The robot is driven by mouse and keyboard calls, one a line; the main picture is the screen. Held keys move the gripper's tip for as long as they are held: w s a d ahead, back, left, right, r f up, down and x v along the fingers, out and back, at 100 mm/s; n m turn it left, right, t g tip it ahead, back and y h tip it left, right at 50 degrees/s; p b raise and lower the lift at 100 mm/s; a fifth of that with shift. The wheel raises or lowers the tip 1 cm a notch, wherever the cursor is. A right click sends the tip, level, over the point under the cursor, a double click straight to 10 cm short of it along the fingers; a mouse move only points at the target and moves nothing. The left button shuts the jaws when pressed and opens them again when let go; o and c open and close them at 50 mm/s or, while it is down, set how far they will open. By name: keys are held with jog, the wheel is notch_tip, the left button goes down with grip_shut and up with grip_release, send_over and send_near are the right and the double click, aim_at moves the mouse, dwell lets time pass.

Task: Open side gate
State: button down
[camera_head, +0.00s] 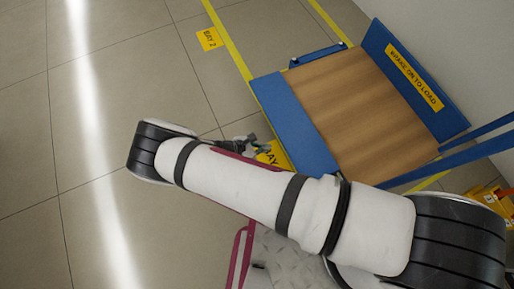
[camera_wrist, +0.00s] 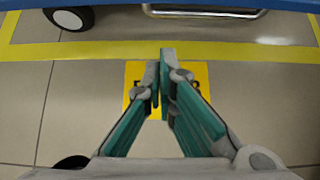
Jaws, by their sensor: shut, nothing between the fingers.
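A cart with a wooden deck (camera_head: 365,105) and blue panels stands right of centre in the head view. A wide blue panel (camera_head: 292,122), apparently the side gate, runs along its left side nearest my gripper; I cannot tell whether it is latched. My gripper (camera_head: 252,143) is just left of this panel, partly hidden behind my arm. In the wrist view my gripper (camera_wrist: 164,84) is shut and empty, its green fingers together over the floor. A blue cart edge (camera_wrist: 200,10) crosses the top of that view, apart from the fingertips.
Another blue panel (camera_head: 412,75) carries a yellow "BRAKE ON TO LOAD" label. Blue rails (camera_head: 450,160) stand at the cart's right. A caster wheel (camera_wrist: 68,17) shows under the cart. Yellow floor tape (camera_head: 228,42) and a bay sign (camera_head: 209,39) mark the tiles. Floor at left is clear.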

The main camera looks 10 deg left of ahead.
jog(key=shift+w+d+r+b, duration=0.25)
jog(key=shift+w+d+b, duration=0.35)
jog(key=shift+d, duration=0.2)
jog(key=shift+w+d+r+b, duration=0.2)
jog(key=shift+w+d+b, duration=0.25)
jog(key=shift+d+b, duration=0.25)
jog(key=shift+r+p, duration=0.1)
jog(key=shift+p, duration=0.2)
jog(key=shift+w+d+r+g+y+p, duration=0.1)
jog(key=shift+r+g+y+p, duration=0.3)
jog(key=shift+r+p, duration=0.7)
jog(key=shift+d+r+g+y+p, duration=0.15)
jog(key=shift+r+y+p, duration=0.35)
jog(key=shift+p, duration=1.1)
jog(key=shift+f, duration=0.1)
